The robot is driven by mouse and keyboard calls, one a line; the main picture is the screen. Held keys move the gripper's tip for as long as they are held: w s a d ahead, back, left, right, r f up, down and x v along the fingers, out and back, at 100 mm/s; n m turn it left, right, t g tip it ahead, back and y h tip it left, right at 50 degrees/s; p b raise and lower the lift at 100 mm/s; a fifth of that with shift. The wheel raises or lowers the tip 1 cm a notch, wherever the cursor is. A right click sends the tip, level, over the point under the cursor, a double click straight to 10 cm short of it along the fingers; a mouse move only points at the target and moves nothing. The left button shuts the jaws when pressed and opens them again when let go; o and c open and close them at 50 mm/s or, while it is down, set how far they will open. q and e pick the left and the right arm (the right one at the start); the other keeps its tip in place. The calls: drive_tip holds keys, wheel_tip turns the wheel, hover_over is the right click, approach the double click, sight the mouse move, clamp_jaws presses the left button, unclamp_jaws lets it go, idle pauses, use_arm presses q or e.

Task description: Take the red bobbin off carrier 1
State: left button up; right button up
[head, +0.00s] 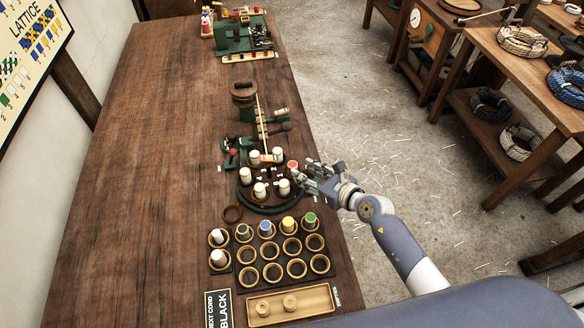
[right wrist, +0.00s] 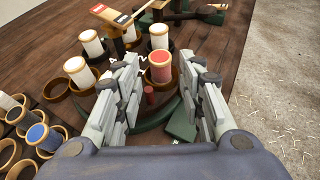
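The red bobbin (head: 292,165) stands at the right side of the round braiding machine (head: 270,208). In the right wrist view the red bobbin (right wrist: 160,67) sits upright in a brown cup-like carrier (right wrist: 158,84). My right gripper (head: 306,174) is beside it on its right in the head view. In the right wrist view its open fingers (right wrist: 163,75) lie on either side of the bobbin's line of sight, with gaps visible. I cannot tell whether the tips reach fully around it. Several white bobbins (right wrist: 80,70) stand on other carriers. My left gripper is not in view.
A wooden tray (head: 310,301) lies nearer. The table's left side is clear.

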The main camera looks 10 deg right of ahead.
sight(295, 167)
drive_tip(key=shift+x, duration=1.15)
drive_tip(key=x, duration=0.3)
drive_tip(key=shift+w, duration=0.15)
drive_tip(key=shift+c, duration=0.8)
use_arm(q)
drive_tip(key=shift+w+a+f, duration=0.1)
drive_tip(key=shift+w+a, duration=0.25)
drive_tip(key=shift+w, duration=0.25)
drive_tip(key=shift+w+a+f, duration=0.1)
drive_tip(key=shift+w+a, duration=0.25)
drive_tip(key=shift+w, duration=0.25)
use_arm(e)
drive_tip(key=c, duration=0.5)
